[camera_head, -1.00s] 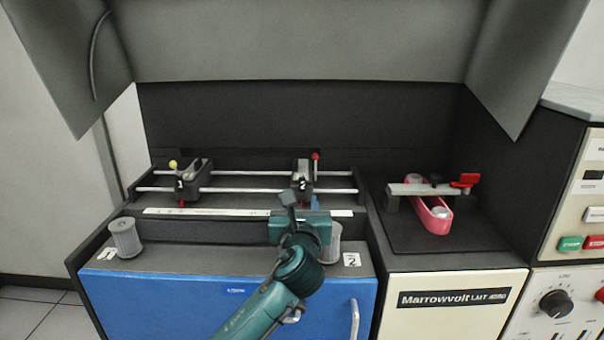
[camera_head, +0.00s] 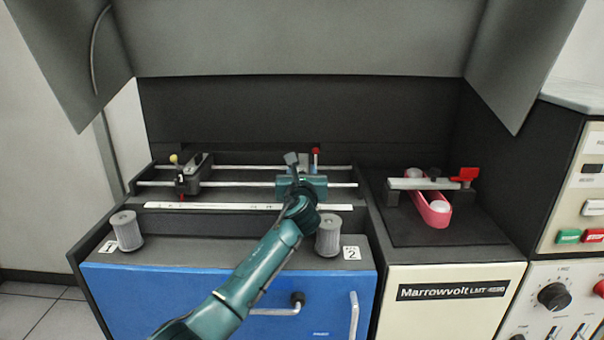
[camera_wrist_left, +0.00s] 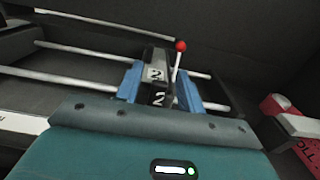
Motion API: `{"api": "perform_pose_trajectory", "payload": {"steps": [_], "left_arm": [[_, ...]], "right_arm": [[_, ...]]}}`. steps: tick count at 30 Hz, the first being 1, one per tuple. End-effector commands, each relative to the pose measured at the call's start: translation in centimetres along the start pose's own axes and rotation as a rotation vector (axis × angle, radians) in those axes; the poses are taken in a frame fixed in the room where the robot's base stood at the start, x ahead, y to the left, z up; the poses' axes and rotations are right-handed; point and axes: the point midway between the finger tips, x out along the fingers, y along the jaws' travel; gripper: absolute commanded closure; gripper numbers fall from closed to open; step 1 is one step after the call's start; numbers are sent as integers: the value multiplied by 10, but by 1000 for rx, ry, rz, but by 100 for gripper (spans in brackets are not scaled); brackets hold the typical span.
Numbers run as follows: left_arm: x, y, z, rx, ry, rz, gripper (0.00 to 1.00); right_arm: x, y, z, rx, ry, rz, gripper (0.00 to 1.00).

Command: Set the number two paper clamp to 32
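The number two paper clamp (camera_wrist_left: 157,73) is dark with "2" labels and sits on two metal rails. Its red-knobbed lever (camera_wrist_left: 180,62) stands up, and the knob also shows in the head view (camera_head: 315,151). My left gripper (camera_head: 302,176) is at this clamp and hides most of it in the head view. In the left wrist view the blue fingers of the gripper (camera_wrist_left: 163,85) straddle the clamp, one on each side. They look open; contact is hard to judge. A white scale strip (camera_head: 240,206) lies in front of the rails, its numbers unreadable. My right gripper is out of view.
The number one clamp (camera_head: 190,176), with a yellow knob, stands at the left of the rails. Two grey ribbed cylinders (camera_head: 127,231) (camera_head: 329,235) stand on the front ledge. A pink device (camera_head: 430,209) is at right. A grey hood overhangs the rails.

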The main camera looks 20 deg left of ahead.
Motion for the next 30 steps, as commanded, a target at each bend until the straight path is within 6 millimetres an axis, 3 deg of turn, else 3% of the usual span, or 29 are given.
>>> {"api": "perform_pose_trajectory", "payload": {"steps": [8, 21, 30], "left_arm": [[0, 0, 0, 0, 0, 0, 63], [0, 0, 0, 1, 0, 0, 99], [0, 0, 0, 1, 0, 0, 100]], "right_arm": [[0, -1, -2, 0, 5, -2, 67], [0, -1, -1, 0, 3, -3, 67], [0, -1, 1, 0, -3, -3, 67]]}}
